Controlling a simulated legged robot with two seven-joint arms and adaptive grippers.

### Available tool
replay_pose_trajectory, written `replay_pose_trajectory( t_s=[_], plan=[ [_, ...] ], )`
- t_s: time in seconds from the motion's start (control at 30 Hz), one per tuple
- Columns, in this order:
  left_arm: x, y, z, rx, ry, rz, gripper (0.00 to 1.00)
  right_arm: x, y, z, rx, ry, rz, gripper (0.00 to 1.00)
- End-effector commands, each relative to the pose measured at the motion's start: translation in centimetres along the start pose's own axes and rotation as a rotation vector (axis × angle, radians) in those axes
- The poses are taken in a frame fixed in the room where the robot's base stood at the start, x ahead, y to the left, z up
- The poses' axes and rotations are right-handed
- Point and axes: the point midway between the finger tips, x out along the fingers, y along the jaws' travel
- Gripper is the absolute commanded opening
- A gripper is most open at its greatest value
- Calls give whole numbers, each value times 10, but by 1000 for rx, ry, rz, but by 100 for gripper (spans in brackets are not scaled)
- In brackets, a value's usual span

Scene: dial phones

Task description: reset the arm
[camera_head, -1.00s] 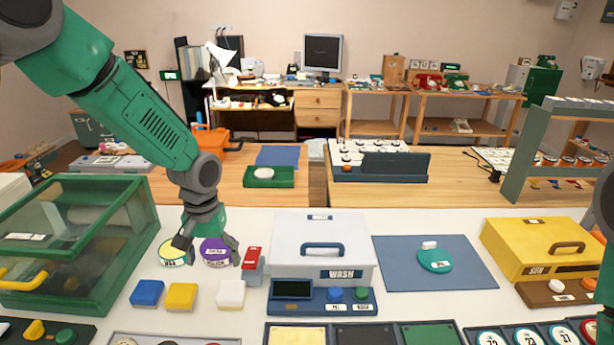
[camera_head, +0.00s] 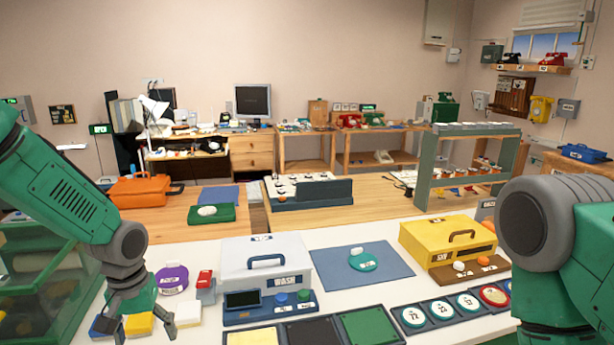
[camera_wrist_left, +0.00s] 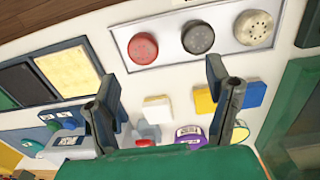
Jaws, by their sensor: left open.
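My left gripper (camera_head: 135,318) is open, hanging over the white table with its fingers pointing down. In the head view its fingers overlap the row of a blue block (camera_head: 100,326), a yellow block (camera_head: 139,324) and a white block (camera_head: 187,314). In the left wrist view nothing is held between the spread fingers (camera_wrist_left: 162,98); the white block (camera_wrist_left: 157,110) and yellow block (camera_wrist_left: 203,102) show beyond them. My right arm (camera_head: 560,240) fills the lower right of the head view; its gripper is out of view.
A purple disc (camera_head: 172,279), a red-topped block (camera_head: 205,284) and the white WASH box (camera_head: 235,258) stand right of the gripper. A green glass case (camera_head: 60,310) is at left. A blue mat (camera_head: 395,262) holds a teal disc (camera_head: 363,260). A yellow box (camera_head: 425,240) stands farther right.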

Motion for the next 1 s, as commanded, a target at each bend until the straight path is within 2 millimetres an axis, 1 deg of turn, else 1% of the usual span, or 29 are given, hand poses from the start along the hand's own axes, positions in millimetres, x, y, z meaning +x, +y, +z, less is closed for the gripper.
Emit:
replay_pose_trajectory(
  t_s=[0.03, 0.17, 0.27, 0.37, 0.47, 0.57, 0.67, 0.7, 0.73, 0.8, 0.83, 0.9, 1.0],
  plan=[
    [10, 2, 8, 9, -10, 2, 72, 0, 1, 0, 1, 1, 1, 40],
    [34, 3, 20, 25, -19, 24, 72, 0, 1, -1, 2, 2, 1, 40],
    [54, 1, 35, 38, -25, 45, 72, 0, 1, -1, 2, 2, 1, 40],
    [76, -1, 57, 54, -31, 67, 72, 0, 1, -1, 2, 2, 1, 40],
    [101, -2, 83, 68, -35, 86, 72, 0, 1, -1, 2, 2, 1, 40],
    [127, -2, 118, 83, -40, 99, 72, 0, 0, 0, 1, 1, 1, 40],
    [154, -5, 164, 100, -42, 100, 72, 0, 0, 0, 1, 1, 0, 40],
    [164, -9, 185, 109, -41, 97, 72, 0, 0, 0, 1, 1, 0, 40],
    [170, -12, 201, 114, -38, 92, 72, 0, 0, 0, 1, 1, 0, 40],
    [179, -20, 235, 129, -30, 74, 72, 0, 0, 0, 1, 1, 1, 40],
    [181, -24, 248, 136, -24, 66, 72, 0, 0, -1, 1, 1, 1, 40],
    [184, -35, 276, 154, -15, 42, 72, 0, 1, 0, 1, 1, 1, 40],
    [184, -54, 312, 183, -3, 4, 72, 0, 1, -1, 2, 1, 1, 40]
  ],
)
